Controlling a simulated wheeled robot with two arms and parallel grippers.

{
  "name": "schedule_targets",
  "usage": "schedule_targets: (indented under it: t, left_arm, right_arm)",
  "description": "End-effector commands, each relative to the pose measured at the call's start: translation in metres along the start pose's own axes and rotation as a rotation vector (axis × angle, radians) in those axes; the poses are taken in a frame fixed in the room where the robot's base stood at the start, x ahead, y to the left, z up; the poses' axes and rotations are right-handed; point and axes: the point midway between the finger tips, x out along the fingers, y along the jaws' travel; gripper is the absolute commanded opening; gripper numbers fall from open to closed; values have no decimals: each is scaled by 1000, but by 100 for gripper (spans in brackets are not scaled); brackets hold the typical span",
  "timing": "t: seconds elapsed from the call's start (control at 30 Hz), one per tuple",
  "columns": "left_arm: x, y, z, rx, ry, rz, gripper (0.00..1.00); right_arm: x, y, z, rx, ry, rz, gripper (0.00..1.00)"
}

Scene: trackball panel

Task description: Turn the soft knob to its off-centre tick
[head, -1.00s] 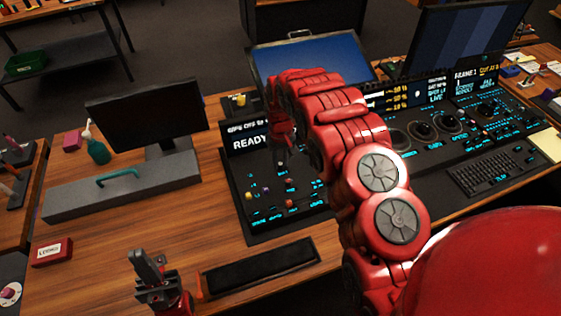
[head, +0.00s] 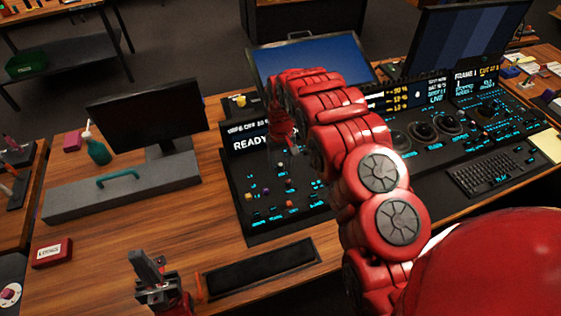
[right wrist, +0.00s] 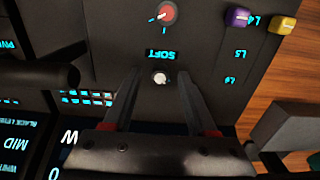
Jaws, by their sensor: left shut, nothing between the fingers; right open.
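The label SOFT (right wrist: 161,54) reads upside down in the right wrist view. A red knob (right wrist: 166,14) with a pale pointer and blue tick marks sits above it, at the top edge. A small white round knob (right wrist: 160,78) sits below it. My right gripper (right wrist: 158,84) is open, with one finger on each side of the white knob; I cannot tell whether they touch it. In the head view my right gripper (head: 283,135) hangs over the back of the dark panel (head: 237,180). My left gripper (head: 148,268) is shut and empty near the desk's front.
A purple knob (right wrist: 238,17) and a yellow knob (right wrist: 284,25) stand near the red one. A dark stick-like part (right wrist: 45,75) rises at the left of the right wrist view. A monitor (head: 150,112) and a grey box with a teal handle (head: 75,200) stand left.

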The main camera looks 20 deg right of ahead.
Motion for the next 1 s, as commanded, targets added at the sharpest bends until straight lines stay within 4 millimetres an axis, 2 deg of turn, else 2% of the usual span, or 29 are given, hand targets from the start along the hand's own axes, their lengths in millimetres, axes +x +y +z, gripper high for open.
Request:
schedule_targets:
  t: [0.17, 0.27, 0.3, 0.8, 1.0]
  left_arm:
    - [-4, 0, 1, 0, 0, 0, 0]
    - [-3, 0, 0, 0, 0, 0, 0]
    - [14, -1, -2, 0, -1, 0, 0]
    - [114, -6, -19, 0, 0, 0, 0]
    - [136, -7, -23, 0, 0, 0, 0]
  right_arm:
    - [-15, 0, -1, -1, 3, 0, 58]
    - [-32, 0, 0, -1, 2, 0, 58]
    - [-46, 0, 0, 0, 1, 0, 58]
    - [-147, 0, 0, 0, 0, 0, 58]
    - [-170, 0, 0, 1, 0, 0, 58]
